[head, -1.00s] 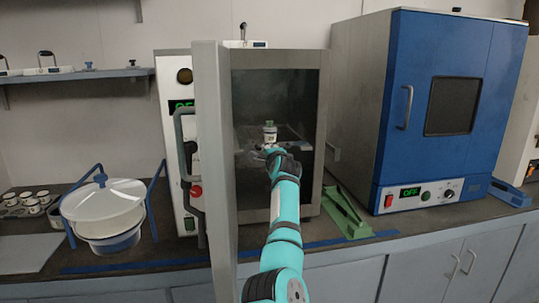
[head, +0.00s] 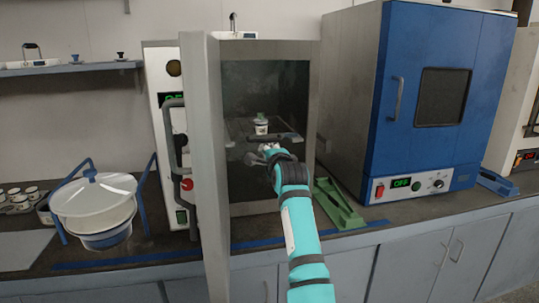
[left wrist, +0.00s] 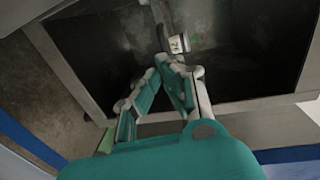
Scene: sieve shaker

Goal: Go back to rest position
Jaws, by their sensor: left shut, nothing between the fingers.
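A small white jar with a green top (head: 261,126) stands inside the open chamber (head: 262,75) of the grey oven, on a shelf (head: 285,138). In the left wrist view the jar (left wrist: 178,44) shows just beyond my fingertips, apart from them. My left gripper (head: 258,154) is in front of and below the jar, at the oven's opening. Its fingers meet at the tips in the left wrist view (left wrist: 172,62) with nothing between them. My right gripper is not in view.
The open oven door (head: 205,170) stands close to the left of my left arm. A green stand (head: 338,205) lies on the counter at right, beside a closed blue oven (head: 440,95). A white lidded pot (head: 93,195) stands at left.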

